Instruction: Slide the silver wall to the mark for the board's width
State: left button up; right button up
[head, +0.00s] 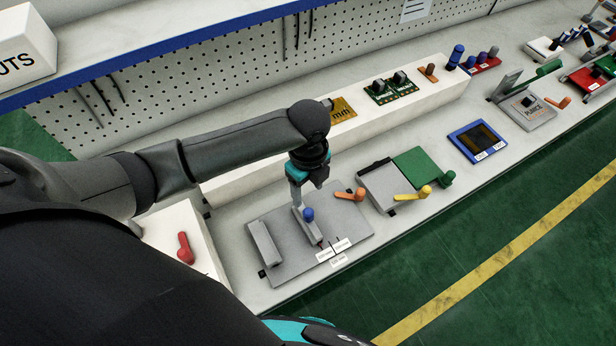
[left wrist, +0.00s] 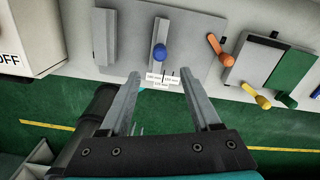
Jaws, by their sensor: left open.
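A flat grey fixture plate (head: 345,243) lies on the bench. On it stand a plain grey wall (head: 263,243) at the left and, roughly parallel to it, a silver wall (head: 313,232) with a blue knob (head: 308,214). Small white labels (head: 341,245) with dark mark lines lie at the plate's front edge, near the silver wall's front end; their print is too small to read surely. My left gripper (left wrist: 162,76) is open and empty. In the left wrist view the blue knob (left wrist: 160,53) shows beyond and between its fingertips, apart from them. My right gripper is not in view.
An orange handle (head: 350,194) lies at the plate's right. Further right are a grey and green fixture (head: 423,168) with a yellow handle (head: 413,193) and a blue-framed tray (head: 477,142). A raised white shelf (head: 440,95) behind holds a green circuit board (head: 391,90). A red lever (head: 185,248) stands at left.

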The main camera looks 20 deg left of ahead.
pick_arm(q)
jog(key=shift+r, duration=1.65)
